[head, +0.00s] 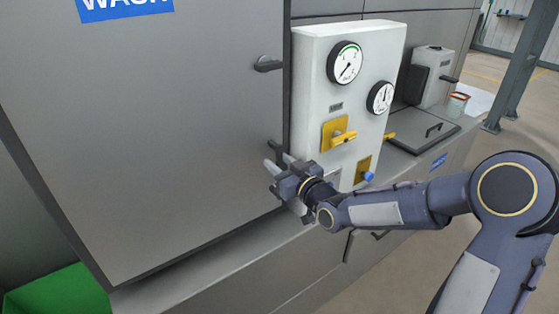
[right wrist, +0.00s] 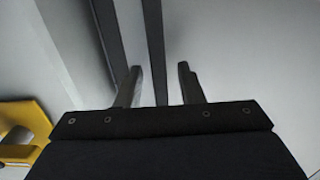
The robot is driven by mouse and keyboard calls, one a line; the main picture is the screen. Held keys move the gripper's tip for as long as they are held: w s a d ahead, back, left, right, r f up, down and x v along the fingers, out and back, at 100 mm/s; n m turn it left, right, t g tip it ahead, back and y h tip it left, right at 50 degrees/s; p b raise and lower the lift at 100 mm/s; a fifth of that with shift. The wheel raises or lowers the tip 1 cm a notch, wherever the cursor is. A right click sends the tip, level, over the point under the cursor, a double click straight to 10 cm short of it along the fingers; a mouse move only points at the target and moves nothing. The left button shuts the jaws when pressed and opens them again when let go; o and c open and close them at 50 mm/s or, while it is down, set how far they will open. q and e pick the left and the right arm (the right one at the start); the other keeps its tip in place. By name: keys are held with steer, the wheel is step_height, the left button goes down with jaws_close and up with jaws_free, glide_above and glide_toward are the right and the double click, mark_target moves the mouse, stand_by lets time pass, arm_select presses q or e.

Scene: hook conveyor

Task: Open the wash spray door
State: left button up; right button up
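The wash spray door (head: 165,140) is a large grey panel filling the left of the head view, with a blue WASH sign (head: 122,8) at its top. A small dark knob or handle (head: 268,64) sticks out near its right edge. My right gripper (head: 272,160) is at the door's right edge, well below that knob. In the right wrist view its two fingers (right wrist: 159,80) stand apart, with a dark vertical edge (right wrist: 154,45) between or behind them. I cannot tell whether either finger touches the door. My left gripper is not in view.
Right of the door stands a white control panel (head: 310,100) with two gauges, a yellow valve handle (head: 343,138) and a blue knob (head: 368,177). A grey ledge (head: 215,270) runs below. A green object (head: 60,295) is at the lower left.

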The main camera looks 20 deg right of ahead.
steer(key=shift+w+a, duration=0.1)
steer(key=shift+w, duration=0.15)
steer(key=shift+c, duration=0.3)
jaws_close()
